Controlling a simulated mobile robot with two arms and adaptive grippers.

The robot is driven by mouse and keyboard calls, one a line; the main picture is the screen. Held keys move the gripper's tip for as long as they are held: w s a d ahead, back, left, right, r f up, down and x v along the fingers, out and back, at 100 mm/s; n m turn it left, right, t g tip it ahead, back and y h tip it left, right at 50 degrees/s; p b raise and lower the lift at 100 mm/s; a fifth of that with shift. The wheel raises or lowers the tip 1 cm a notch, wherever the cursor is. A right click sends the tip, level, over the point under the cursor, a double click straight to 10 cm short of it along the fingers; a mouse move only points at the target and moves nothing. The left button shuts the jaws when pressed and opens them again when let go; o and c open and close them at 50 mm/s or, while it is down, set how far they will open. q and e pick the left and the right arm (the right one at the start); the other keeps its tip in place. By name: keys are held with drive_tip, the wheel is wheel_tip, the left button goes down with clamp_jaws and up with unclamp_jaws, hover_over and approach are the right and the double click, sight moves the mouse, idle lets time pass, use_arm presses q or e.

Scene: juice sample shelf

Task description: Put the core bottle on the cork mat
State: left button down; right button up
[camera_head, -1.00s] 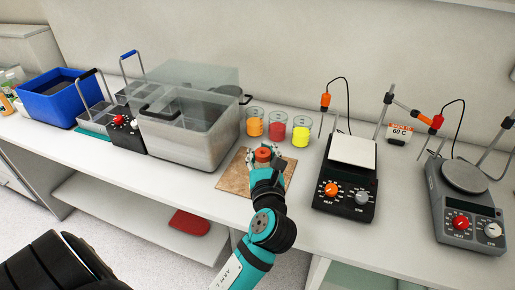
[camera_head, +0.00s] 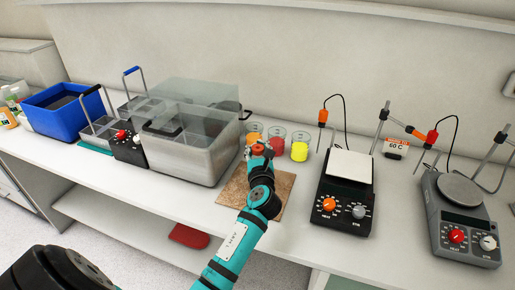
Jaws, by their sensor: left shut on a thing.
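My left gripper (camera_head: 259,153) is at the end of the teal arm and is shut on the core bottle. Only the bottle's orange-red cap (camera_head: 258,149) shows clearly; the gripper and wrist hide its body. The cork mat (camera_head: 233,190) lies flat on the bench, partly covered by my arm. The bottle and gripper appear at the mat's back edge, in front of the beakers. I cannot tell whether the bottle touches the mat or is held above it. My right gripper is not in view.
Orange, red (camera_head: 276,143) and yellow (camera_head: 299,151) beakers stand close behind the mat. A clear tank (camera_head: 190,150) stands to its left, a black hotplate (camera_head: 343,207) to its right. A blue bin (camera_head: 60,110) and a grey hotplate (camera_head: 465,222) are farther out.

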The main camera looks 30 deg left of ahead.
use_arm(q)
drive_tip(key=shift+f, duration=0.1)
drive_tip(key=c, duration=1.1)
unclamp_jaws()
drive_tip(key=shift+c, duration=0.2)
drive_tip(key=b+v, duration=0.1)
drive_tip(key=v, duration=1.1)
drive_tip(key=shift+b, duration=0.35)
drive_tip(key=shift+s, duration=0.1)
